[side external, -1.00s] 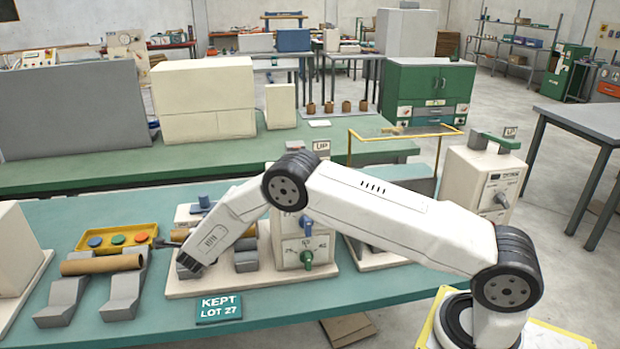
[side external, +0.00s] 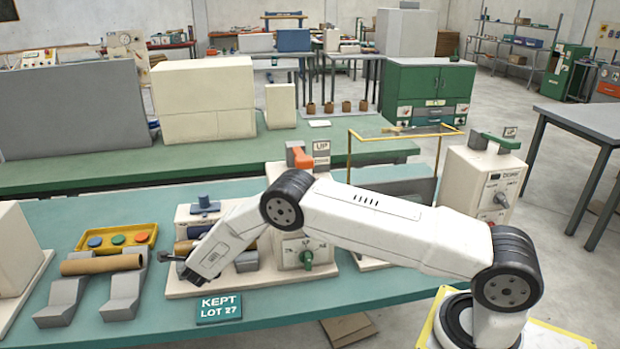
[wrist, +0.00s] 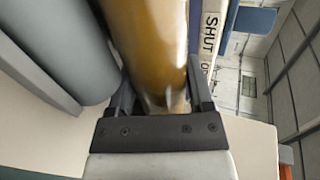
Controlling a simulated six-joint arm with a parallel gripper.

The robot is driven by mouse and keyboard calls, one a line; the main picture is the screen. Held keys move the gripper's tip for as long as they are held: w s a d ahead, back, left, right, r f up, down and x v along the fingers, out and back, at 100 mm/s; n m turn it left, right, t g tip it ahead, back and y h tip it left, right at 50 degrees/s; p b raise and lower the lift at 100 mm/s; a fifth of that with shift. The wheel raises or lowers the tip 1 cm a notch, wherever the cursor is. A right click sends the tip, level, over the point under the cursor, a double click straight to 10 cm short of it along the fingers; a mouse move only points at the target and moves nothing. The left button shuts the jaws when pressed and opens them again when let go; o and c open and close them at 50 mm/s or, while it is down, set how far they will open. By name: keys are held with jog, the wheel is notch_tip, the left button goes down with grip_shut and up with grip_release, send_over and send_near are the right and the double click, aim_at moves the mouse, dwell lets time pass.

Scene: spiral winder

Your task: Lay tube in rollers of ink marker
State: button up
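A brown tube (side external: 100,264) lies across two grey cradles (side external: 122,297) at the left of the bench. A brown-gold tube (wrist: 152,45) fills the middle of the wrist view, beside a grey roller (wrist: 65,45). In the wrist view, the gripper (wrist: 163,98) has a finger on each side of the gold tube's near part. Whether the fingers press on it is unclear. My arm hides much of the rollers.
The KEPT LOT 27 sign (side external: 219,308) stands at the bench's front. A yellow tray (side external: 117,238) with coloured discs is behind the left tube. A cream control box (side external: 303,250) with a green knob and an orange lever (side external: 301,158) stands right of my gripper.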

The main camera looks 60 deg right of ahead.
jog(key=o, duration=0.4)
jog(key=shift+c, duration=0.2)
jog(key=shift+v, duration=3.9)
jog(key=shift+r, duration=0.1)
notch_tip(320, 180, up, 7)
